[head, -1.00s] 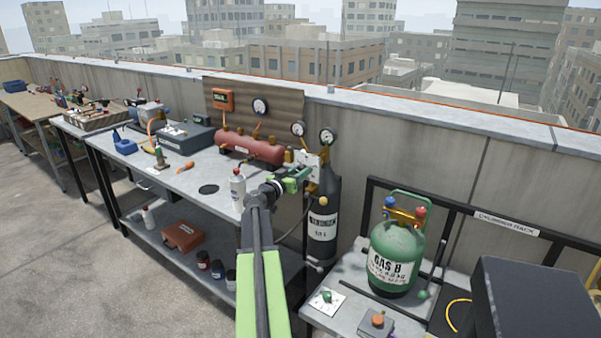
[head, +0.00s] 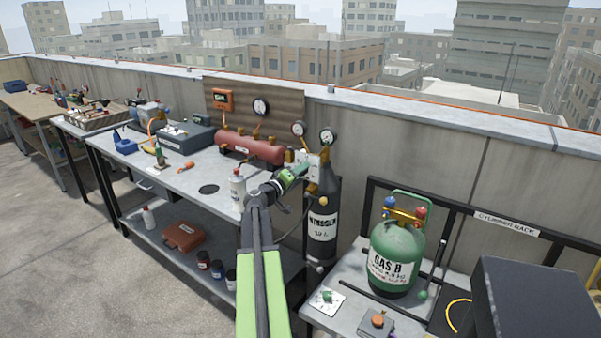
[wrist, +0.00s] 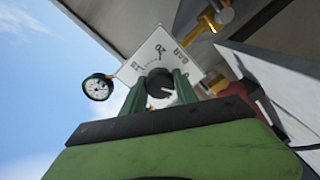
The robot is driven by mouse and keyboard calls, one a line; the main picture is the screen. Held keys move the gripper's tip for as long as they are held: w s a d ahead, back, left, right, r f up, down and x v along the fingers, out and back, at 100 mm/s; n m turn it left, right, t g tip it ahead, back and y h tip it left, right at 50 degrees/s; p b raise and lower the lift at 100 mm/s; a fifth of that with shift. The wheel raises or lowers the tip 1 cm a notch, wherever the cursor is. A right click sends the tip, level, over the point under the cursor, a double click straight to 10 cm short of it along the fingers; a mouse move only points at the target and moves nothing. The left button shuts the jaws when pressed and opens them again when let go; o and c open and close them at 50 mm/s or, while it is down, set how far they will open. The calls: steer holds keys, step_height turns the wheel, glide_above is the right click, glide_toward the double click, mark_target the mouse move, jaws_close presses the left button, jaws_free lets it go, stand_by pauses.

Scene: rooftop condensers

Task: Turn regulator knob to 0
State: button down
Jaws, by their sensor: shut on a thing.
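The regulator's dark round knob (wrist: 159,82) sits on a white dial plate (wrist: 150,55) with a printed scale, seen tilted in the wrist view. A pale mark shows on the knob's lower right; which scale number it points to is too small to tell. My gripper (wrist: 159,88) has its two green fingers on either side of the knob, shut on it. In the head view, my gripper (head: 305,170) reaches the plate (head: 316,172) above the black nitrogen cylinder (head: 322,222); the knob is hidden there.
A round gauge (wrist: 98,87) is left of the plate in the wrist view. A red tank (head: 250,147) lies on the bench to the left, with a white bottle (head: 237,190) near my arm. A green gas cylinder (head: 396,258) stands on the right.

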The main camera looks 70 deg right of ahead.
steer(key=shift+n, duration=1.6)
steer(key=c, duration=0.9)
jaws_free()
steer(key=shift+c, duration=0.2)
steer(key=shift+a, duration=0.1)
steer(key=v, duration=1.7)
steer(key=shift+a, duration=0.1)
